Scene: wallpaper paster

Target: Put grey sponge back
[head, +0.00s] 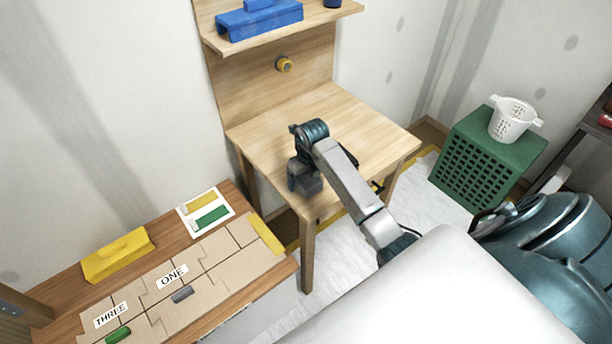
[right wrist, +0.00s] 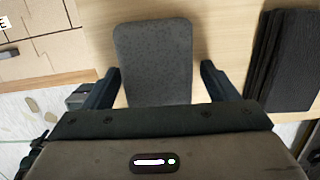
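The grey sponge (right wrist: 153,60) is a speckled dark grey block with rounded corners. In the right wrist view it shows between the two fingers of my right gripper (right wrist: 159,82), over the pale wooden table. A narrow gap shows beside the right finger; the left finger is very near the sponge's edge. The fingers are spread and I see no firm grip. In the head view my right gripper (head: 305,180) points down at the front left part of the wooden table (head: 290,115), and the sponge is not clearly told apart there. My left gripper is out of view.
A black stack of sheets (right wrist: 285,60) lies right of the sponge. The table's back panel carries a yellow roll (head: 284,64) and a shelf with a blue tool (head: 258,18). Lower left is a bench with a cardboard sheet (head: 215,260). A green crate (head: 485,155) holds a white basket (head: 514,120).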

